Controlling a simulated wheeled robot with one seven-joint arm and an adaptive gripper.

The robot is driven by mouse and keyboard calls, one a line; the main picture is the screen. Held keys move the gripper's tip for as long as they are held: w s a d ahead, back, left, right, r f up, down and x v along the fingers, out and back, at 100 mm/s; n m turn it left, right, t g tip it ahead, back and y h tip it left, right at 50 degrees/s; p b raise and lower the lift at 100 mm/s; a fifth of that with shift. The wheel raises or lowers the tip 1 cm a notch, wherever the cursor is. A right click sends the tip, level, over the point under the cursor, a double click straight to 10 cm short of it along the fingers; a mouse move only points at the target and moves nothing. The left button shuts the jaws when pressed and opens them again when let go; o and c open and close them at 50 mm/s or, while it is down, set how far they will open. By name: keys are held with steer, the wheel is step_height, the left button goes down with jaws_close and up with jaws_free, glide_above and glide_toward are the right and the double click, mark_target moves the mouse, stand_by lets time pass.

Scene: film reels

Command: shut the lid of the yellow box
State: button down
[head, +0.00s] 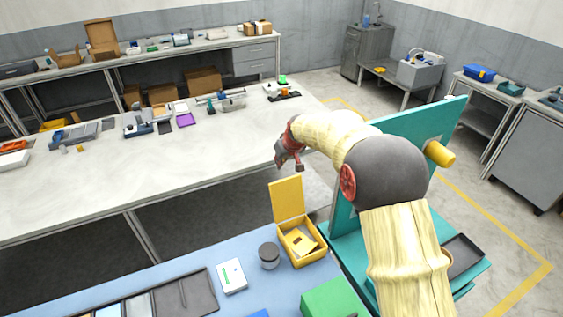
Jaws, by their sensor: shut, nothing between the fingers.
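The yellow box (319,253) stands near the right end of the blue bench top at the front. Its lid (287,199) is open and stands roughly upright at the back of the box. Some yellowish flat pieces (302,243) lie inside the box. My gripper (288,166) is up and beyond the lid, at the end of my arm, and looks apart from it. It is shut and empty. The fingertips are small in this view.
A dark grey jar (269,255) stands just left of the box, with a white card (232,275) further left. A green block (334,299) is in front of the box. A teal upright panel (392,127) stands to the right. A long table (170,180) lies beyond.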

step_height(320, 180, down, 5)
steer(key=shift+s+d+f+b, duration=0.1)
steer(key=shift+s+f+b, duration=0.1)
steer(key=shift+b, duration=0.45)
steer(key=shift+b, duration=0.55)
